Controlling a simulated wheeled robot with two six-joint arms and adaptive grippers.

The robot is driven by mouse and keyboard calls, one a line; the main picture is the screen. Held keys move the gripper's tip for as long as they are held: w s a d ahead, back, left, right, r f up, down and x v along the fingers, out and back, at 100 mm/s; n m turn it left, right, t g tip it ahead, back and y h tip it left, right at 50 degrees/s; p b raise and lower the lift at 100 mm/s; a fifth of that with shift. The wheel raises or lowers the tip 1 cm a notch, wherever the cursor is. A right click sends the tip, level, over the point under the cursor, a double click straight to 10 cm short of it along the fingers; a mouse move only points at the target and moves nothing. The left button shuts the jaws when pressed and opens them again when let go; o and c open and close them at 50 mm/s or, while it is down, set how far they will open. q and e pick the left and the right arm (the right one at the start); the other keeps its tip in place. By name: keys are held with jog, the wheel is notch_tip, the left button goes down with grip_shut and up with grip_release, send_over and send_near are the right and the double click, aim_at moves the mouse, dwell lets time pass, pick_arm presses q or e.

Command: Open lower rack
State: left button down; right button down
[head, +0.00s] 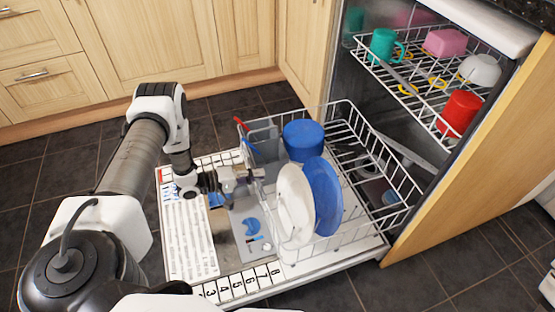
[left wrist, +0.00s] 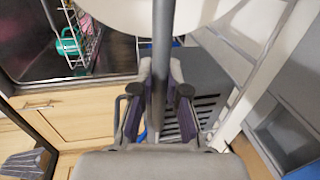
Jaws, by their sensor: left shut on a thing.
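The lower rack (head: 378,143) is a white wire basket over the lowered dishwasher door (head: 190,238). It is pulled out a good way, with its far end near the dishwasher opening. My left gripper (head: 256,174) is at the rack's front side, beside the white plate. In the left wrist view its two fingers (left wrist: 160,100) are closed around a grey bar (left wrist: 162,50), seemingly part of the rack's front. The contact itself is partly hidden in the head view. My right gripper is not in view.
The lower rack holds a white plate (head: 295,207), a blue plate (head: 323,196), a blue pot (head: 304,140) and a grey cutlery basket (head: 250,222). The upper rack (head: 425,92) carries cups and bowls. Wooden cabinets (head: 150,45) stand behind; dark floor tiles (head: 432,250) lie free at right.

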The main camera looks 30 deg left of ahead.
pick_arm(q)
jog(key=f+p+v, duration=0.1)
jog(key=f+v, duration=0.1)
jog(key=v, duration=0.9)
jog(key=shift+s+p, duration=0.15)
jog(key=shift+p, duration=0.2)
jog(key=shift+f, duration=0.1)
jog(key=c, duration=1.2)
grip_release()
jog(key=v, duration=1.2)
